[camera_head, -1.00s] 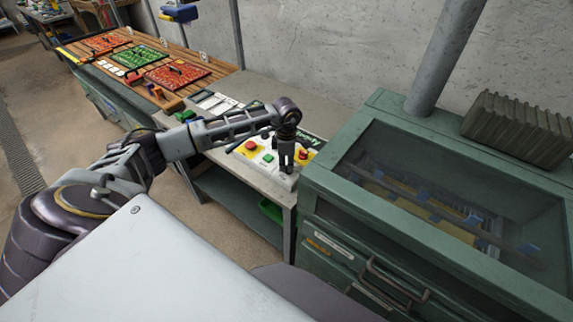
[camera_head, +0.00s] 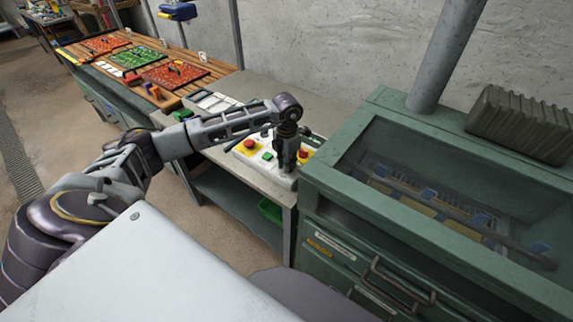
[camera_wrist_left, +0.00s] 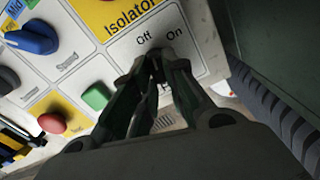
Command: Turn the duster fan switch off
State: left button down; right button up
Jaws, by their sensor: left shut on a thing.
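The white control panel (camera_head: 240,153) lies on the grey bench. My left gripper (camera_head: 288,166) points down at its right part, between the green button and a red button. In the left wrist view my left gripper (camera_wrist_left: 158,62) is shut on a small dark switch (camera_wrist_left: 154,51) just under the printed words Off and On. The fingertips cover most of this switch, so its setting cannot be told. The lettering below it is largely hidden by the fingers. My right gripper is not in view.
A green button (camera_wrist_left: 96,96), a red button (camera_wrist_left: 51,123) and a blue knob (camera_wrist_left: 32,38) sit close by on the panel. The green glass-topped cabinet (camera_head: 385,238) stands right beside the bench. Game-like boards (camera_head: 175,75) lie on the wooden table farther left.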

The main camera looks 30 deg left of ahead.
pick_arm(q)
jog(key=shift+n+b, duration=0.3)
jog(key=shift+n, duration=0.9)
jog(key=shift+w+r+n, duration=0.1)
jog(key=shift+n, duration=0.2)
jog(key=c, duration=1.4)
grip_release()
jog(key=shift+d, duration=0.1)
jog(key=shift+c, duration=0.2)
notch_tip(320, 180, up, 12)
